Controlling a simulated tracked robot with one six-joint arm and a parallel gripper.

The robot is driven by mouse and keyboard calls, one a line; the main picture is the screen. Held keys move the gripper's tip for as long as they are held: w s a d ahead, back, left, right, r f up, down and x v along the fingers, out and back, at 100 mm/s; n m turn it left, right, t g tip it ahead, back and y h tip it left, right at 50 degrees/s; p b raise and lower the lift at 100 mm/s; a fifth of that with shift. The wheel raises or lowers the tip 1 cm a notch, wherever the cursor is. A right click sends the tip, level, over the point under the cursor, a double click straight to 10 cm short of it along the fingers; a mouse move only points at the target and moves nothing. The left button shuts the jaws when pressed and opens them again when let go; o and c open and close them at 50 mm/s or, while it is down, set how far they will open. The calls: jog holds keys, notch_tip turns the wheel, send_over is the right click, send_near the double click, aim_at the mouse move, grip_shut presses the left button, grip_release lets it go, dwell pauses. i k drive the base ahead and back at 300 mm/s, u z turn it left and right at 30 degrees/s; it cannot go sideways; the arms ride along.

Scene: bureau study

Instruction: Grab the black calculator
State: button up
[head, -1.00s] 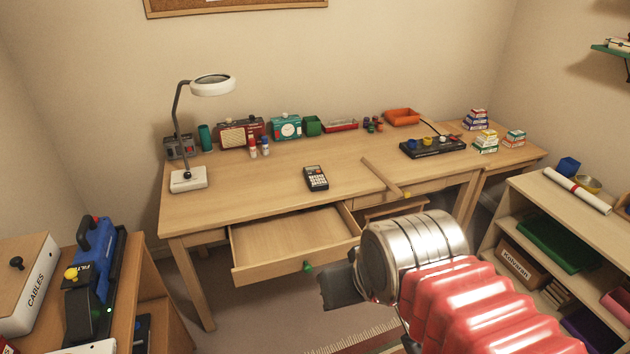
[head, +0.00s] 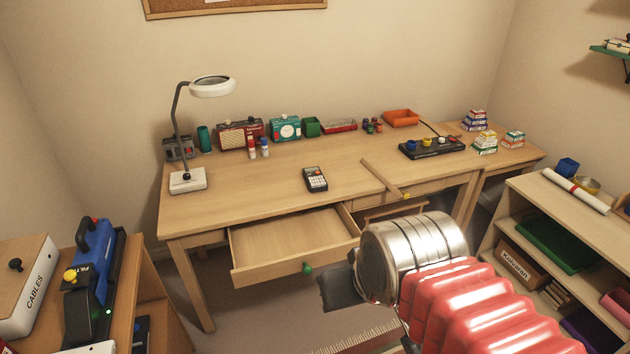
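The black calculator (head: 315,179) lies flat on the wooden desk (head: 240,188), near the middle of its front part, above the open drawer. Its keys and small display face up. My gripper (head: 338,290) is in the lower middle, in front of the desk and drawer, well apart from the calculator. Only its dark end beside the metal wrist shows, and I cannot see whether its fingers are apart.
An empty drawer (head: 290,240) with a green knob stands open below the calculator. A wooden stick (head: 380,177) lies to its right. A magnifier lamp (head: 188,180) stands at the left. A shelf unit (head: 560,222) is at the right. The desk around the calculator is clear.

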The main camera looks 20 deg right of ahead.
aim_at(316, 183)
jog(key=u, duration=4.65)
jog(key=k, duration=0.85)
jog(key=u, duration=0.1)
